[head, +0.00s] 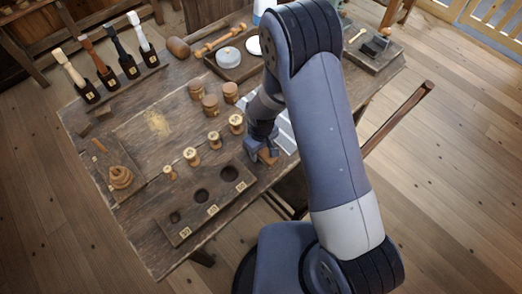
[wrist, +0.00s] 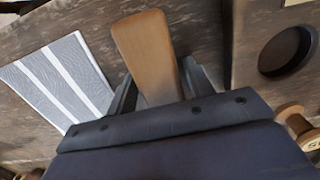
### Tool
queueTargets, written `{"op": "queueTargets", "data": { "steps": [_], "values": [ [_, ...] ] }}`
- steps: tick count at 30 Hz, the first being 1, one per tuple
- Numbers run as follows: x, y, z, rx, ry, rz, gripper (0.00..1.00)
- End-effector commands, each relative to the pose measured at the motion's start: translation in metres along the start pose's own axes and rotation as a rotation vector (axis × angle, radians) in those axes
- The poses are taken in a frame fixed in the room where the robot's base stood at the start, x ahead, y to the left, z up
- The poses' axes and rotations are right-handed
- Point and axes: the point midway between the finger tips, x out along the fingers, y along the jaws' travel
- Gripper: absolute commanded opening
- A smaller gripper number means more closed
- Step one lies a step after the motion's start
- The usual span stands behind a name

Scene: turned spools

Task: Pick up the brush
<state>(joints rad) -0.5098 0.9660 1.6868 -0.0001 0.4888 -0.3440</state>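A flat light-brown wooden piece, seemingly the brush's handle (wrist: 146,50), lies between the two fingers of my gripper (wrist: 160,80) in the wrist view. It widens away from the gripper, and its near end is hidden behind the gripper body. The fingers stand close along both sides; whether they press on it I cannot tell. No bristles show. In the head view my gripper (head: 262,146) is low at the table's right edge, with a small brown part of the same piece (head: 269,157) at its tip. My arm hides much around it.
A grey, white-striped cloth or sheet (wrist: 62,80) lies left of the handle. A holed board (head: 240,190) is close by, with several small spools (head: 236,124) behind it. Several upright tools (head: 105,72) stand far left. The table's (head: 155,262) front-left corner is bare.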

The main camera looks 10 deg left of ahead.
Motion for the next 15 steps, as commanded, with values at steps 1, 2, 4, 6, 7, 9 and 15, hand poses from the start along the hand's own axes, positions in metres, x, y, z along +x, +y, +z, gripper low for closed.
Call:
{"op": "queueTargets", "data": {
  "steps": [1, 2, 4, 6, 7, 9, 15],
  "values": [
    [-0.0001, 0.0000, 0.0000, 0.000, 0.000, 0.000, 0.46],
    [-0.0001, 0.0000, 0.0000, 0.000, 0.000, 0.000, 0.43],
    [-0.0002, 0.0000, 0.0000, 0.000, 0.000, 0.000, 0.37],
    [-0.0002, 0.0000, 0.0000, 0.000, 0.000, 0.000, 0.32],
    [-0.0002, 0.0000, 0.0000, 0.000, 0.000, 0.000, 0.29],
    [-0.0002, 0.0000, 0.0000, 0.000, 0.000, 0.000, 0.24],
    [-0.0004, 0.0000, -0.0001, 0.000, 0.000, 0.000, 0.13]
  ]
}}
